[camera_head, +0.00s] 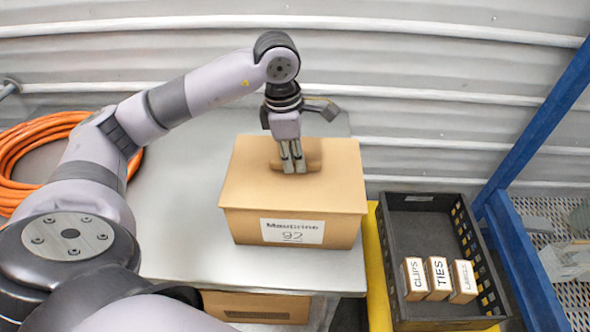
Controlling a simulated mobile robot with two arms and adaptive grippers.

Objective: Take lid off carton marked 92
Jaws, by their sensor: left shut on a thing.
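A raised brown grip (313,153) stands in the middle of the lid. My left gripper (294,168) points down over the lid and is shut on this grip, partly hiding it. My right gripper is not in view.
A black crate (412,222) at the right holds small boxes marked CLIPS, TIES and LABELS (462,281). A blue frame (525,265) stands beyond it. An orange hose (30,140) lies coiled at the left. The table (180,215) is bare left of the carton.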

